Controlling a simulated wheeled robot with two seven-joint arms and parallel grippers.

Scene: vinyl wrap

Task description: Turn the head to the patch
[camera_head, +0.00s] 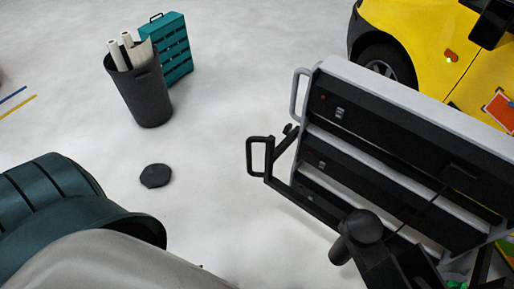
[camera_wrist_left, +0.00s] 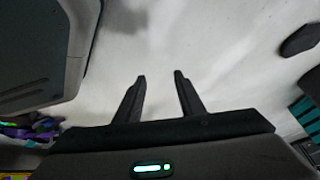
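A small orange-red patch (camera_head: 500,108) with a pale edge is on the side of the yellow car (camera_head: 420,35), at the right edge of the head view and partly cut off. My left gripper (camera_wrist_left: 160,76) shows in the left wrist view with its two dark fingers apart and nothing between them, above pale floor. I cannot make out either gripper in the head view.
A dark bin (camera_head: 146,95) with white rolls, a teal crate (camera_head: 176,50) and a black disc (camera_head: 156,175) are left.

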